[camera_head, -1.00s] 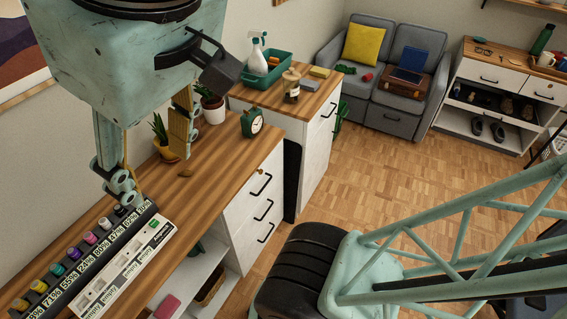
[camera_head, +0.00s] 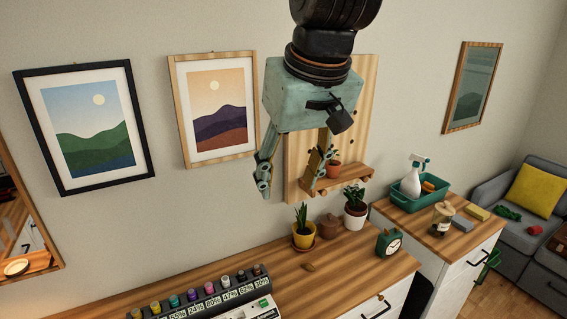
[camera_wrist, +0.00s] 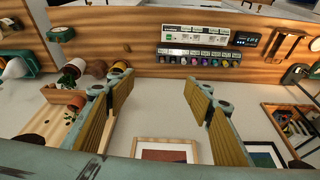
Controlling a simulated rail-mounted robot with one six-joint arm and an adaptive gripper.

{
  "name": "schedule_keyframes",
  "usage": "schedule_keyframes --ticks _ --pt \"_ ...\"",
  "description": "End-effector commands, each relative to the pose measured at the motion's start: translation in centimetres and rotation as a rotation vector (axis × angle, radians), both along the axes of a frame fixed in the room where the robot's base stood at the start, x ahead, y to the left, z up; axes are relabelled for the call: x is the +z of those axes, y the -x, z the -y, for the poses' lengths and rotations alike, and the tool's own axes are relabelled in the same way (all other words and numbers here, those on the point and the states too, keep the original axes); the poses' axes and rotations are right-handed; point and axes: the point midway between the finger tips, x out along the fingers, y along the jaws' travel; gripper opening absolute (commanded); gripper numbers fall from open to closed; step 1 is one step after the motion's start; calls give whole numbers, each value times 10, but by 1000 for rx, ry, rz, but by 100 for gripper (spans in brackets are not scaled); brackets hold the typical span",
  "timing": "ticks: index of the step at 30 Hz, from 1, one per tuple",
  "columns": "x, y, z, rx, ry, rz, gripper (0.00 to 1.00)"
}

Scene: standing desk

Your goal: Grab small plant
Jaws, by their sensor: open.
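My gripper (camera_head: 290,180) is open and empty, in front of the wall above the desk. Its fingers also show wide apart in the wrist view (camera_wrist: 150,98). A small plant in a terracotta pot (camera_head: 333,170) stands on a little wooden wall shelf (camera_head: 345,183), just right of the right finger, which partly covers the shelf. In the wrist view this pot (camera_wrist: 76,103) lies left of the fingers.
A brown lidded pot (camera_head: 329,227) stands between the desk plants, with a green clock (camera_head: 389,243) to the right. Framed pictures (camera_head: 215,110) hang left of my gripper. The air below my gripper is clear.

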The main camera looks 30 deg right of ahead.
Motion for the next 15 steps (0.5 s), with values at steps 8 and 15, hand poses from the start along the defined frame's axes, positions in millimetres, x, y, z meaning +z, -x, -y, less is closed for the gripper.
schedule_keyframes --ticks 8,15 --pt "6 -55 43 -50 0 3 48" --pt "5 -97 85 -92 1 7 48"
